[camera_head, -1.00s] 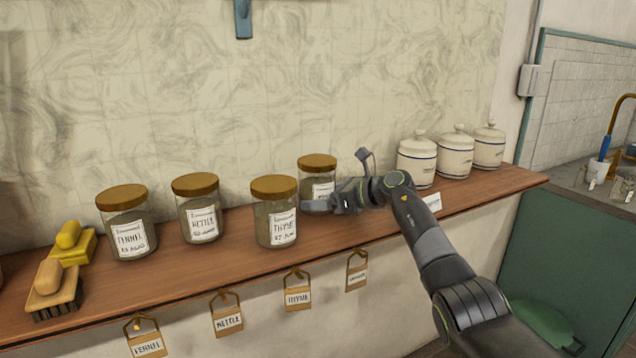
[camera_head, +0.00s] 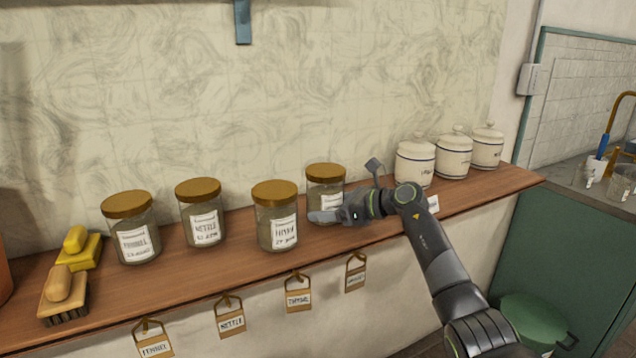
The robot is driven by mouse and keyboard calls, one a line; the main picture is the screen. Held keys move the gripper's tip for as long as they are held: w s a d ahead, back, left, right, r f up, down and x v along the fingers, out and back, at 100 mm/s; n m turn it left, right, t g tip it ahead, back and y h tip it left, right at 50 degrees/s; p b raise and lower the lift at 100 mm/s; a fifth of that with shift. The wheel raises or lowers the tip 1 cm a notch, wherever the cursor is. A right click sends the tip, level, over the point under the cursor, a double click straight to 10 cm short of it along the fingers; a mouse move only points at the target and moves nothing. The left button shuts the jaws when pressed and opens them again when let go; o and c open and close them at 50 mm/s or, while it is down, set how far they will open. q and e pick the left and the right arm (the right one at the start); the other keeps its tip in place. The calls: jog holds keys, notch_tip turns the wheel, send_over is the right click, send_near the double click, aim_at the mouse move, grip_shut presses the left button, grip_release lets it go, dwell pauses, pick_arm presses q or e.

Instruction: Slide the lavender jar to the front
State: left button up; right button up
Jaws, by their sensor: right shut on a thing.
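The jar at the right end of the row of four jars has a gold lid and dark contents. This jar (camera_head: 326,180) stands upright on the wooden shelf (camera_head: 235,272), a little behind the thyme jar (camera_head: 277,205). Its label is mostly hidden, so I cannot read lavender on it. My right gripper (camera_head: 328,214) reaches in from the right, low at the jar's front, and is shut on it. The fingers are partly hard to make out. My left gripper is not in view.
The nettle jar (camera_head: 200,208) and fennel jar (camera_head: 131,228) stand to the left, then brushes (camera_head: 64,288). White canisters (camera_head: 415,165) stand to the right behind my arm. Paper tags (camera_head: 299,297) hang below the shelf's front edge. Bare shelf lies in front of the jars.

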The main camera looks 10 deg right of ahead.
aim_at(339, 228)
jog(key=shift+s+d+p, duration=0.25)
jog(key=shift+s+p, duration=0.2)
jog(key=shift+s, duration=0.2)
jog(key=shift+s+d+p, duration=0.2)
jog(key=shift+s+p, duration=0.2)
jog(key=shift+s, duration=0.25)
jog(key=shift+s+d+p, duration=0.25)
jog(key=shift+s+p, duration=0.2)
jog(key=shift+s, duration=0.2)
jog(key=o, duration=0.7)
jog(key=shift+o, duration=0.2)
